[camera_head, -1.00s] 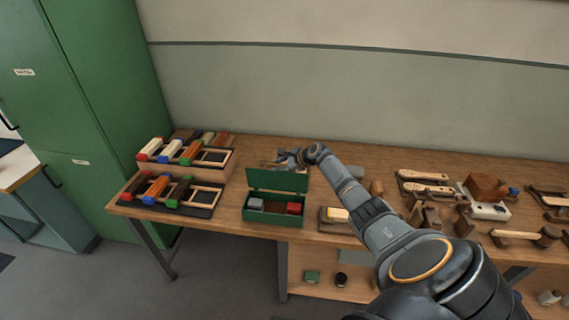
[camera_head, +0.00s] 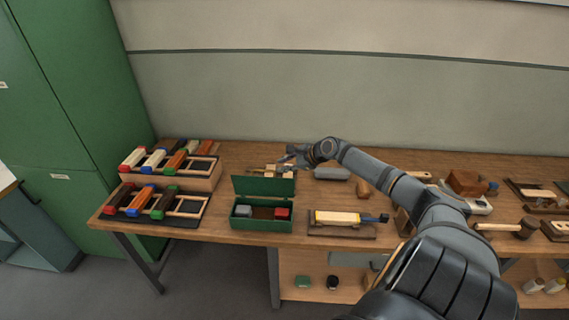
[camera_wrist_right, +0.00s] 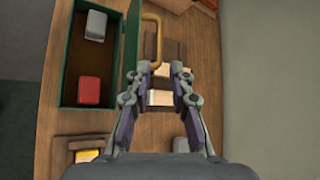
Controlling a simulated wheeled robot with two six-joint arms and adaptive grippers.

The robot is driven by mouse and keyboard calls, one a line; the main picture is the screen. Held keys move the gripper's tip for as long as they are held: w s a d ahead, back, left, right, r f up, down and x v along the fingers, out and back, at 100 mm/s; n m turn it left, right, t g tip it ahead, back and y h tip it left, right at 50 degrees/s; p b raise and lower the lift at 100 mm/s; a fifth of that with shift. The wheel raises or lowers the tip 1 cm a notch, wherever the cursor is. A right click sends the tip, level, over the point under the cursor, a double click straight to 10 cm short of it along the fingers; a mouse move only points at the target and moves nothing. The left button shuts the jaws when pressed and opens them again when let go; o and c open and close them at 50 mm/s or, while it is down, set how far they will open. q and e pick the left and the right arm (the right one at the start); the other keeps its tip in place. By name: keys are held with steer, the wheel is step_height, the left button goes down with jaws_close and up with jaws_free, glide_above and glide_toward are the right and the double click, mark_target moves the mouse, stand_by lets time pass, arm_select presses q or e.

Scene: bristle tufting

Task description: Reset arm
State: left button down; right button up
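My right gripper (camera_head: 290,158) is over the back of the workbench, just behind the raised lid of the green box (camera_head: 261,226). In the right wrist view its two fingers (camera_wrist_right: 160,72) stand apart with nothing held between them. Pale wooden blocks (camera_wrist_right: 160,97) lie on the bench below the fingers, and a brass handle (camera_wrist_right: 153,40) shows just beyond the tips. The box is open and holds a grey block (camera_head: 243,211) and a red block (camera_head: 282,213). My left gripper is not in view.
Two racks of coloured brush blocks (camera_head: 165,184) stand on the left. A yellow-banded block (camera_head: 336,218) lies in a wooden holder right of the box. Brushes and a mallet (camera_head: 527,227) crowd the right. A wall (camera_head: 330,95) rises behind the bench.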

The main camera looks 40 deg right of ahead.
steer(key=s+a+f+n+g, duration=0.2)
steer(key=s+a+f+n, duration=0.35)
steer(key=a, duration=0.35)
steer(key=s+a+f+n+g+y, duration=0.1)
steer(key=s+a+f+n+g, duration=0.1)
steer(key=s+a+f+n, duration=0.5)
steer(key=s+a+f+n+g, duration=0.2)
steer(key=s+a+f+n, duration=0.15)
steer(key=a, duration=0.65)
steer(key=s+a+r+n+h, duration=0.35)
steer(key=s+r+n, duration=0.25)
steer(key=s+n, duration=0.4)
steer(key=s+d+f+g, duration=0.1)
steer(key=s+d+f, duration=0.1)
steer(key=f, duration=1.2)
steer(key=s+d+f+g, duration=0.1)
steer(key=s+d+f, duration=0.1)
steer(key=f, duration=1.2)
steer(key=s+f+g, duration=0.1)
steer(key=s+f, duration=1.4)
steer(key=s, duration=0.2)
steer(key=shift+s+d+m+h, duration=0.25)
steer(key=shift+d+m+h, duration=0.05)
steer(key=shift+d+h, duration=0.05)
